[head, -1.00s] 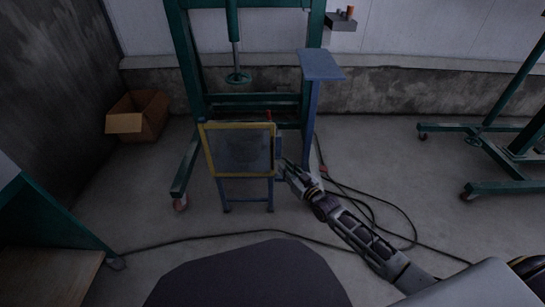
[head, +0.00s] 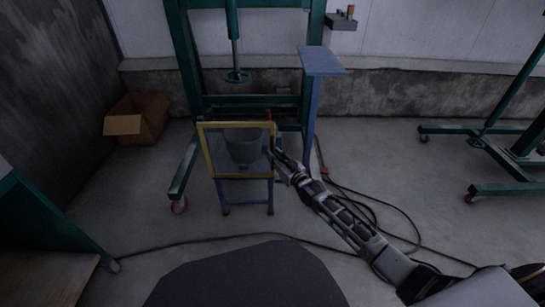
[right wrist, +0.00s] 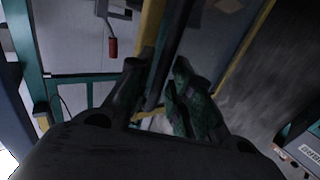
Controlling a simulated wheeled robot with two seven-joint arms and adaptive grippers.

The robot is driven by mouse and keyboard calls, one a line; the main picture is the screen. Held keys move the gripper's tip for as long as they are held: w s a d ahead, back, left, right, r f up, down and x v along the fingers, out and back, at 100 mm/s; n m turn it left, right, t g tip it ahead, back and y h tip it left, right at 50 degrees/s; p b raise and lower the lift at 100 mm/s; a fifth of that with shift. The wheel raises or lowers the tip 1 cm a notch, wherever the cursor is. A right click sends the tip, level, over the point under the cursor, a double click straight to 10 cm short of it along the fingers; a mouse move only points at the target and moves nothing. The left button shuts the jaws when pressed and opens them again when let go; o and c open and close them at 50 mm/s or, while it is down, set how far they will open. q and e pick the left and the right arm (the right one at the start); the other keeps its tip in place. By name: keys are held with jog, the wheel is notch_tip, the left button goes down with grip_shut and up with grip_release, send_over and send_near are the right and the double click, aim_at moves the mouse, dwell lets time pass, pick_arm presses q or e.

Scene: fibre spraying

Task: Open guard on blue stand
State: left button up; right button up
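The guard (head: 237,124) is a yellow-framed clear panel. It stands upright at the front of the low blue stand (head: 246,190), left of centre in the head view. A grey bucket (head: 243,146) shows through the panel. My right gripper (head: 275,153) is at the guard's right edge. In the right wrist view my right gripper's fingers (right wrist: 157,92) are drawn in on both sides of the guard's dark and yellow edge bars (right wrist: 151,28), and appear shut on it. The exact contact is dark and partly hidden. My left gripper is not in view.
A green press frame (head: 187,60) stands behind the stand, with a tall blue post and plate (head: 321,61) at its right. Cables (head: 385,205) lie on the floor. A cardboard box (head: 137,118) is at the left, and a wheeled green frame (head: 500,187) at the right.

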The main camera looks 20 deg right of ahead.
jog(key=shift+b+x, duration=0.35)
jog(key=shift+x, duration=0.65)
grip_shut()
